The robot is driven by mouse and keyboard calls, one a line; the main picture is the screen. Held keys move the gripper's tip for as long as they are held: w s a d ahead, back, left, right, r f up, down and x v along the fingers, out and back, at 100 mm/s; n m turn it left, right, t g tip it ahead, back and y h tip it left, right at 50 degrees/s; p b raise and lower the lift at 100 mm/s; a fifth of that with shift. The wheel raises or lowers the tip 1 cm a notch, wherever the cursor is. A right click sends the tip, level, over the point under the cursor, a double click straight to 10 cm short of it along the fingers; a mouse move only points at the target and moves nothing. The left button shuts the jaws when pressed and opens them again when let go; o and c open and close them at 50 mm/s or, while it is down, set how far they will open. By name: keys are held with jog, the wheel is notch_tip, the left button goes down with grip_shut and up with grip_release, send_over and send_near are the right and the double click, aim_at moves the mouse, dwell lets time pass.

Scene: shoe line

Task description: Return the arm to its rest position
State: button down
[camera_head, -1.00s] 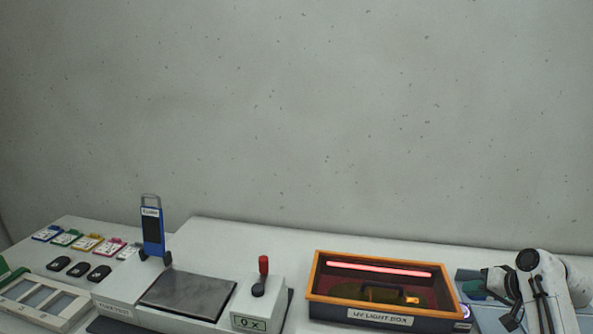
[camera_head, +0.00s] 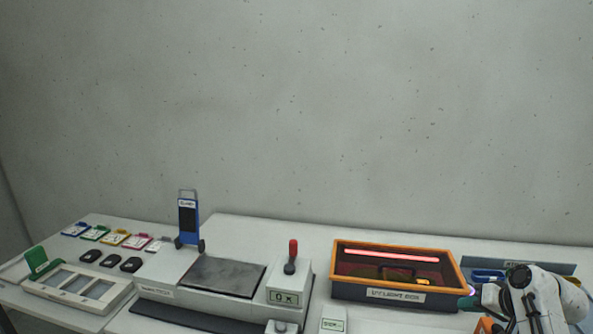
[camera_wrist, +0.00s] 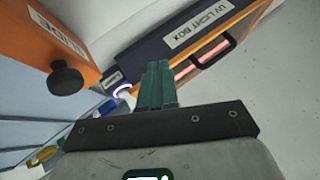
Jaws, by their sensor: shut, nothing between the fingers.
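My gripper (camera_wrist: 157,85) shows in the wrist view as two dark green fingers pressed together, with nothing between them. The fingers point toward the dark side of the UV light box (camera_wrist: 165,42); whether they touch it I cannot tell. In the head view my white arm is folded at the lower right, just right of the UV light box (camera_head: 391,295).
An orange block with a black knob (camera_wrist: 66,78) is close on the left in the wrist view. A small glowing ring (camera_wrist: 122,90) is near the fingers.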

jog(key=shift+n+g, duration=0.7)
jog(key=shift+n, duration=0.2)
jog(key=s+a+f, duration=0.2)
jog(key=a, duration=0.1)
jog(key=s+a+f, duration=0.2)
jog(key=s+a, duration=0.1)
jog(key=a, duration=0.1)
jog(key=s+a+f, duration=0.2)
jog(key=s+a, duration=0.1)
jog(key=a, duration=0.1)
jog(key=shift+f, duration=0.25)
jog(key=s+a+n+g+h, duration=0.15)
jog(key=s+a, duration=0.35)
jog(key=s, duration=0.8)
jog(key=s+a+n+h, duration=0.2)
jog(key=s+a, duration=0.3)
jog(key=s, duration=0.7)
jog(key=s+d+f+g, duration=0.1)
jog(key=s+f+g, duration=0.1)
jog(key=s, duration=0.3)
jog(key=s+f+m+g+b, duration=0.1)
jog(key=s+f+g, duration=0.1)
jog(key=s+f, duration=0.2)
jog(key=shift+s+d+f, duration=0.35)
jog(key=shift+s+d, duration=0.05)
jog(key=shift+s, duration=0.6)
